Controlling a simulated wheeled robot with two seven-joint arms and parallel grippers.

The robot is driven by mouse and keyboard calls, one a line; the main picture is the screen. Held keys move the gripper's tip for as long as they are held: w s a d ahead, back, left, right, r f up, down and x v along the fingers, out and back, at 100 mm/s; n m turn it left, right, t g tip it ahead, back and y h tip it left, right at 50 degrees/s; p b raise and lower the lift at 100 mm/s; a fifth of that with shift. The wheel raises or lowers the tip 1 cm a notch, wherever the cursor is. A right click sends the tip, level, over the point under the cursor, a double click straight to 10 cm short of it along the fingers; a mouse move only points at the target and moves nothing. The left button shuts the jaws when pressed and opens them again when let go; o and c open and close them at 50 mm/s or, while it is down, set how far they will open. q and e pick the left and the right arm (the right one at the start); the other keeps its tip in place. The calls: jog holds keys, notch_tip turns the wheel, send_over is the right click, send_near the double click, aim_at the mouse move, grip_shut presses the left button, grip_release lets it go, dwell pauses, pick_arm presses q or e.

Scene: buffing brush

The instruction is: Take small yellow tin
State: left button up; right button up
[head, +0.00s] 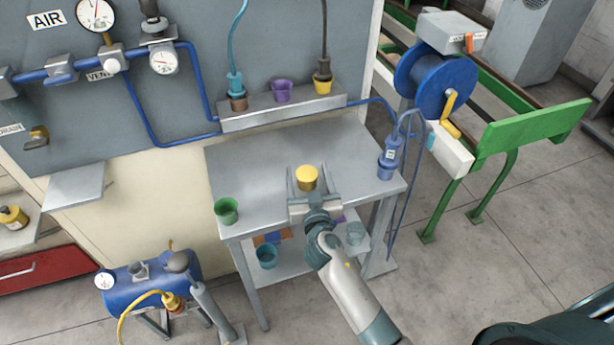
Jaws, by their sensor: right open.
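The small yellow tin (307,175) stands on the grey metal table (262,165), near its middle. It has a yellow top and a darker, brownish lower side. My right gripper (305,182) reaches in from the front with its fingers open, one on each side of the tin. The tin sits between the fingers. I cannot tell whether either finger touches it. My left gripper is not in view.
A green cup (227,210) stands at the table's left front corner. A blue tool (388,163) stands at the right edge with a hanging hose. A shelf (284,98) behind holds several pots. A lower shelf holds a teal cup (266,256).

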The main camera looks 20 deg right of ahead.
jog(key=shift+w+d+f+p, duration=0.15)
jog(key=shift+w+p, duration=0.3)
jog(key=shift+w, duration=1.25)
jog(key=shift+c, duration=0.4)
jog(key=c, duration=1.1)
